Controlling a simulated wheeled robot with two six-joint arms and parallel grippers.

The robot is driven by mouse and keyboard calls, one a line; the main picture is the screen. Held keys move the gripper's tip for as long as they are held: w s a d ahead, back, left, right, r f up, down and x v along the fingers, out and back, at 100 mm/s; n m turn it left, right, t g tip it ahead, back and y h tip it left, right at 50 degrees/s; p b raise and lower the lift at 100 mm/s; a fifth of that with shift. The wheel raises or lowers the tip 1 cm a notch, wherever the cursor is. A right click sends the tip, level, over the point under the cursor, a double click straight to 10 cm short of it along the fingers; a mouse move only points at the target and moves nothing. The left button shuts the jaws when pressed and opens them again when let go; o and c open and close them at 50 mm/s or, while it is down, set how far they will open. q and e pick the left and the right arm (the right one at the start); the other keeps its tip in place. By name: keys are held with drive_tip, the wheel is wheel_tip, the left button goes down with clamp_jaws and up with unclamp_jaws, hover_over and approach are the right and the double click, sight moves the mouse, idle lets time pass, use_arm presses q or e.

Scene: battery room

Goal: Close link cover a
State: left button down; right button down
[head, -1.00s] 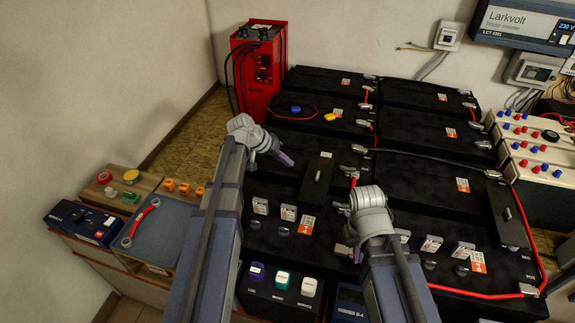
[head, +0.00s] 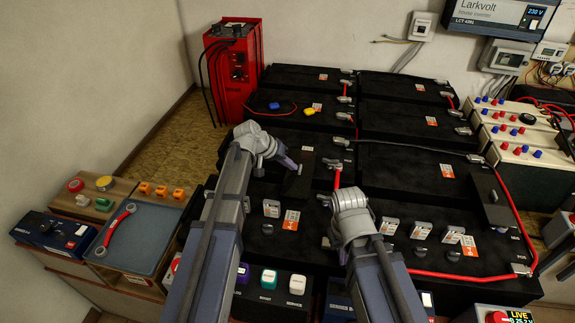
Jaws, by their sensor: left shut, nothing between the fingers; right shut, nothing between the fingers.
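Two black bar-shaped covers with small handles show on the black battery bank. One cover (head: 300,182) is at the centre left; the other (head: 491,200) is at the right. No letter is readable on either, so I cannot tell which is link cover a. My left gripper (head: 290,164) is shut and empty, its tips at the upper left edge of the centre-left cover. I cannot tell whether they touch it. My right gripper (head: 349,200) is shut and empty over the middle of the bank, right of that cover; its fingertips are mostly hidden behind its wrist.
A red charger unit (head: 232,75) stands behind at the left. A blue-grey tray (head: 150,240) with a red link lies at the lower left. White plugs (head: 271,208) and a red cable (head: 470,275) lie on the bank. A white panel (head: 520,140) stands at the right.

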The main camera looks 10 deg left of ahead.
use_arm(q)
drive_tip(key=d, duration=1.1)
drive_tip(key=shift+d, duration=0.15)
use_arm(e)
drive_tip(key=shift+a, duration=0.1)
